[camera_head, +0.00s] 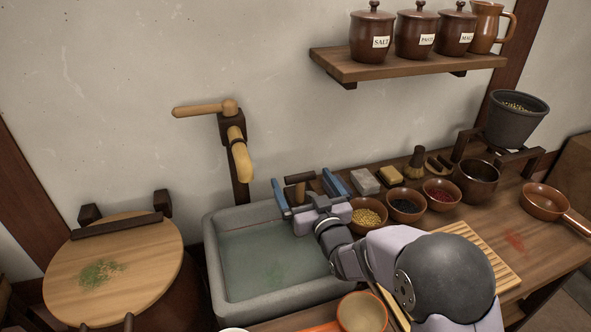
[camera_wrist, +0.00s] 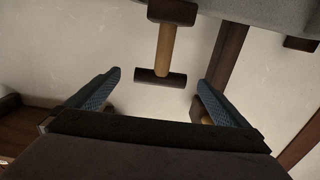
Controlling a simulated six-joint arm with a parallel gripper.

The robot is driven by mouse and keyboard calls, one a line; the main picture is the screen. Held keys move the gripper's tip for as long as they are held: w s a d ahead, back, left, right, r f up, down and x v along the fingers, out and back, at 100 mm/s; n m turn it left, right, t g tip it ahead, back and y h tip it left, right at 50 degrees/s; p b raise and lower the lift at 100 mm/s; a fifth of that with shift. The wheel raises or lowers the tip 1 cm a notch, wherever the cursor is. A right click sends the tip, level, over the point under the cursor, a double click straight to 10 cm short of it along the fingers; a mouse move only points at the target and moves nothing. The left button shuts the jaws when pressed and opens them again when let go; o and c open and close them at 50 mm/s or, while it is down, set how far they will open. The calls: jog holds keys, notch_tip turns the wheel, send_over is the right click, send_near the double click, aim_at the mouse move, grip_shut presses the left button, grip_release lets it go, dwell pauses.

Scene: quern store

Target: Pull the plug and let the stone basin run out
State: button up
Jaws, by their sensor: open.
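The grey stone basin (camera_head: 214,262) stands below the wall tap and holds murky green water (camera_head: 262,258). A wooden peg with a dark crossbar (camera_head: 298,179), apparently the plug's handle, rises near the basin's back edge. My gripper (camera_head: 301,177) is there, its blue fingers apart on either side of the peg. In the wrist view, the peg (camera_wrist: 165,50) has a pale stem between two dark bars, and the nearer bar lies between my open fingertips (camera_wrist: 160,78) without visible contact. The grey basin (camera_wrist: 255,12) shows at the top. Where the peg enters is hidden.
A wooden tap (camera_head: 238,150) hangs over the basin's back. A round board (camera_head: 140,275) with green crumbs is at left. Bowls, including one of yellow grain (camera_head: 368,213), crowd the counter at right. An orange-handled pan (camera_head: 361,312) stands in front.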

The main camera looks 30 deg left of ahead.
jog(key=shift+p+x, duration=0.45)
jog(key=shift+x, duration=2.75)
jog(key=shift+f, duration=0.1)
jog(key=c, duration=1.5)
jog(key=shift+r+p, duration=0.5)
jog(key=shift+r, duration=1.7)
jog(key=o, duration=1.5)
jog(key=shift+r, duration=0.1)
jog(key=shift+f, duration=0.25)
jog(key=b+v, duration=0.1)
jog(key=v, duration=0.6)
jog(key=shift+r, duration=0.15)
